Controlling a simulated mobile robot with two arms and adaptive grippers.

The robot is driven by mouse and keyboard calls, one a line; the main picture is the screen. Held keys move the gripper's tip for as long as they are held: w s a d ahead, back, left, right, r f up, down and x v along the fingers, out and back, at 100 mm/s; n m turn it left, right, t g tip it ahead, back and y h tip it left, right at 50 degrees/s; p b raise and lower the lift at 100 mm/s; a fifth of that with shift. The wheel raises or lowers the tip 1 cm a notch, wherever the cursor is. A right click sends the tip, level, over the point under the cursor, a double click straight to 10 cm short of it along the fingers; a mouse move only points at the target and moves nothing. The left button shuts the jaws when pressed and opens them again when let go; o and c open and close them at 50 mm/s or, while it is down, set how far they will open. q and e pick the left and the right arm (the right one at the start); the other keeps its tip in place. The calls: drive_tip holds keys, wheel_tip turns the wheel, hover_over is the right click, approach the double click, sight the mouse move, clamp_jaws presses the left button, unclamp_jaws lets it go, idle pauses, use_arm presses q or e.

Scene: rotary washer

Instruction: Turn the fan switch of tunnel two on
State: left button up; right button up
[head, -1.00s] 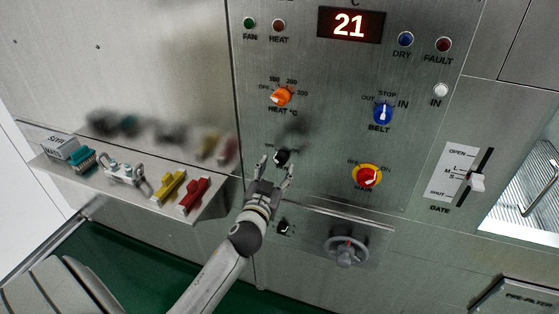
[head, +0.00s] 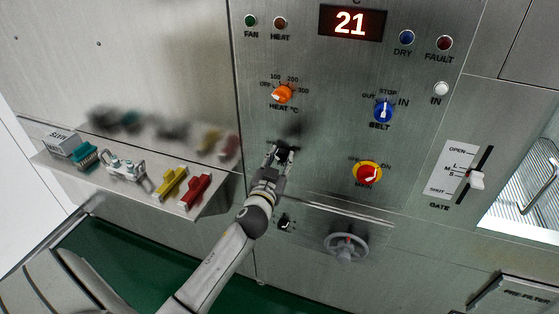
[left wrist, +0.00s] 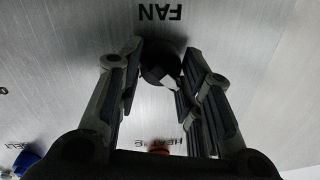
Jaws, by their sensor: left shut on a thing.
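The fan switch is a round black knob (left wrist: 160,64) with a white mark, beside the upside-down word FAN in the left wrist view. In the head view the black knob (head: 283,157) sits on the steel panel (head: 330,150) below the orange heat knob (head: 281,93). My left gripper (head: 281,153) is at the panel with its fingers on either side of the black knob, shut on it. The fingers and hand hide much of the knob and its labels. The green FAN lamp (head: 250,20) looks dark. My right gripper is not in view.
A blue belt knob (head: 383,112) and a red-and-yellow main switch (head: 367,174) are to the right. Another small black knob (head: 285,222) and a grey handwheel (head: 346,246) are below. A steel shelf (head: 137,193) with coloured parts juts out at left.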

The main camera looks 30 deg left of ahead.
use_arm(q)
drive_tip(key=shift+m, duration=0.5)
drive_tip(key=shift+c, duration=0.4)
drive_tip(key=m+b, duration=0.1)
drive_tip(key=m, duration=0.2)
drive_tip(key=shift+f, duration=0.15)
drive_tip(key=m, duration=0.5)
drive_tip(key=shift+d+m+t+b, duration=0.1)
drive_tip(key=shift+m+t+b, duration=0.2)
drive_tip(key=shift+m+b, duration=0.1)
drive_tip(key=m, duration=0.4)
drive_tip(key=shift+f+m+h, duration=0.15)
drive_tip(key=shift+m+h, duration=0.15)
drive_tip(key=shift+h, duration=0.1)
drive_tip(key=shift+f+m, duration=0.1)
drive_tip(key=shift+m, duration=2.1)
drive_tip(key=shift+t+h, duration=0.3)
drive_tip(key=o, duration=0.9)
drive_tip(key=shift+o, duration=0.6)
